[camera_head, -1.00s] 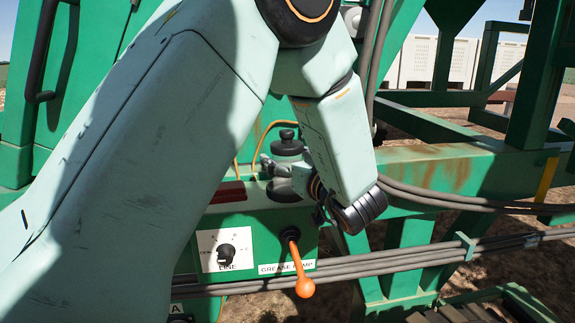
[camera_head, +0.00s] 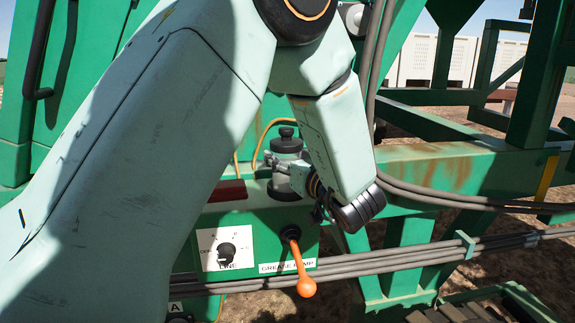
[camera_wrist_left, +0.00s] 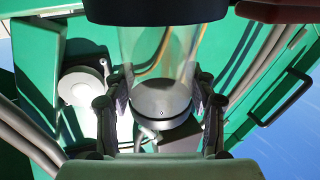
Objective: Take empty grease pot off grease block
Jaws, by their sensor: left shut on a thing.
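The grease pot (camera_head: 287,147) is a clear cylinder with a dark lid and knob, upright over a dark round seat (camera_head: 283,192) on the green block. In the left wrist view the pot (camera_wrist_left: 160,48) looks clear and empty, with a grey disc at its lower end. My left gripper (camera_head: 284,174) reaches in from the right side of the pot and is shut on its lower body. In the wrist view its fingers (camera_wrist_left: 160,112) lie on both sides of the pot. Whether the pot still touches its seat is hidden. My right gripper is not in view.
An orange-handled lever (camera_head: 305,285) and a rotary LINE knob (camera_head: 227,250) sit on the green front panel. A red block (camera_head: 227,191) lies left of the pot. Grey hoses (camera_head: 420,261) cross the front, and a yellow hose arcs behind the pot.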

